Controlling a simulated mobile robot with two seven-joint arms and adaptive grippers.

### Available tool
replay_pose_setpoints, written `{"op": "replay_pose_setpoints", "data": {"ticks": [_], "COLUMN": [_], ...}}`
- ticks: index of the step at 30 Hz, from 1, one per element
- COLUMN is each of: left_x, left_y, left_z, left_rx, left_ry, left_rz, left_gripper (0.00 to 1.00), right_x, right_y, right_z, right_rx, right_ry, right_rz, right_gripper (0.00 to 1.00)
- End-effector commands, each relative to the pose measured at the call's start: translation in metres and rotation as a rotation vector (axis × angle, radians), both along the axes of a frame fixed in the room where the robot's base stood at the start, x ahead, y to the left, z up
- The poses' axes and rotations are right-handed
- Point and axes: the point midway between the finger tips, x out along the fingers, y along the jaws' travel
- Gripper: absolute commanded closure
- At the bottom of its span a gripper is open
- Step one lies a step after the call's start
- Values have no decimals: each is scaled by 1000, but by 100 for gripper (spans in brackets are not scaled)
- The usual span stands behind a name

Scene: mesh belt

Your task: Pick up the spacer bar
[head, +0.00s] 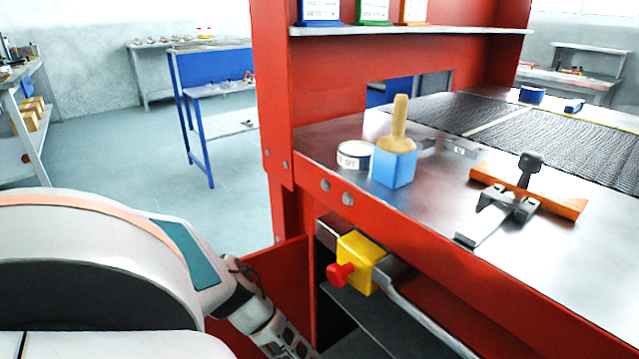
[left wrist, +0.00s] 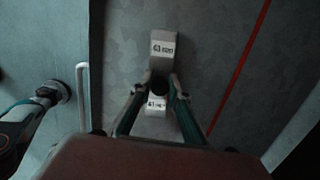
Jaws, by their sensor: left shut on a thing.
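The spacer bar (left wrist: 162,48) is a pale grey block. In the left wrist view it runs from above my left gripper (left wrist: 158,84) down between its fingers. One label reads "43 mm" and a lower one seems to read "41 mm". I cannot tell whether both labels are on one piece. The fingers are closed on it around a dark round spot, and they hide part of it. In the head view my left arm reaches down at the bottom, where the bar cannot be seen. My right gripper is not in view.
A red machine with a metal top (head: 440,225) stands on the right. It carries a blue cup (head: 394,169) with a wooden-handled tool, a white roll (head: 354,155), an orange bar (head: 555,203) with a clamp and a mesh belt (head: 560,140). A red button on a yellow box (head: 357,262) juts from its front.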

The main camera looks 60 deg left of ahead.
Motion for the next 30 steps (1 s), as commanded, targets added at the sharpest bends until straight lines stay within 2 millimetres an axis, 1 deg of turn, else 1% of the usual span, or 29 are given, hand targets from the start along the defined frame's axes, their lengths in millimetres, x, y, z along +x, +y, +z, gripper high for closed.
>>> {"op": "replay_pose_setpoints", "data": {"ticks": [1,4,7,8,10,11,12,16,18,21,25,30], "left_x": [5,7,11,11,12,13,13,12,12,9,7,4], "left_y": [0,0,1,1,0,0,1,0,0,0,0,0], "left_z": [8,22,42,49,69,78,90,127,145,165,184,195], "left_rx": [0,-1,0,0,-1,-1,-1,-1,-1,-2,-2,0], "left_ry": [-8,-12,-19,-20,-22,-25,-26,-25,-23,-19,-13,-7], "left_rz": [1,1,1,1,0,0,1,0,0,1,0,0], "left_gripper": [100,100,100,100,100,100,100,100,100,100,100,100], "right_x": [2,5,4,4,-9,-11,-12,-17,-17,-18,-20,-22], "right_y": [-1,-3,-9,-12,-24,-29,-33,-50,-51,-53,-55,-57], "right_z": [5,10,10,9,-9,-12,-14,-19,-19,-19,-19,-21], "right_rx": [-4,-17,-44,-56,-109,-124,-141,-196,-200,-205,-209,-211], "right_ry": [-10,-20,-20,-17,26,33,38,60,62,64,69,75], "right_rz": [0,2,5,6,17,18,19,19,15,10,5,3], "right_gripper": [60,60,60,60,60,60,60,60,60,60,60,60]}}
